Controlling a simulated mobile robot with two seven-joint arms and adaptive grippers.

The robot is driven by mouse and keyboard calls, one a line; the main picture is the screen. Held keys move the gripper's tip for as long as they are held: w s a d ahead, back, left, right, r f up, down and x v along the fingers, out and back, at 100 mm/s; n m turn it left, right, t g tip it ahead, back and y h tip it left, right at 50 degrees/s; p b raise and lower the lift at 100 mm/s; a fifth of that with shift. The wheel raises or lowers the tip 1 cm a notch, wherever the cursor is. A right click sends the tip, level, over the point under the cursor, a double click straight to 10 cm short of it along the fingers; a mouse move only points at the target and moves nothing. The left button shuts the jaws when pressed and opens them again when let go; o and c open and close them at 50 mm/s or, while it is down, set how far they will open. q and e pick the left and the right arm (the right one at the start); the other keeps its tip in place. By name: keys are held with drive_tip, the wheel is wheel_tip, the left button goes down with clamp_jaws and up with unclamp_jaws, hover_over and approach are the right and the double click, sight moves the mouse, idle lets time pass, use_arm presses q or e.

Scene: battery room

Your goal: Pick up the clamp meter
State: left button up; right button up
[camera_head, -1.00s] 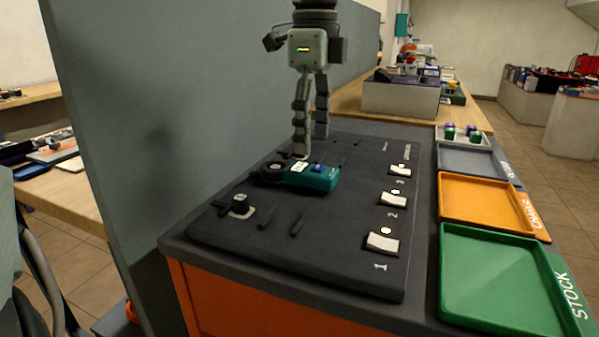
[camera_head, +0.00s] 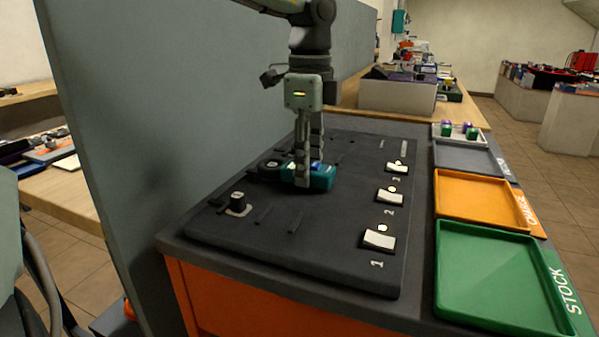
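The clamp meter (camera_head: 322,179) lies on the dark board, a teal body with a dark jaw end (camera_head: 269,168) pointing left. My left gripper (camera_head: 310,173) points straight down over it. The near finger stands in front of the teal body and hides part of it. The far finger comes down behind the body, and its tip is hidden. The fingers straddle the meter, but I cannot tell whether they press on it. The meter still rests on the board. My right gripper is not in view.
Green (camera_head: 500,280), orange (camera_head: 480,203) and grey (camera_head: 466,159) trays line the right side. A grey partition (camera_head: 165,150) stands close on the left.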

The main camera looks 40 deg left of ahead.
use_arm(q)
clamp_jaws()
drive_tip(key=shift+r, duration=0.1)
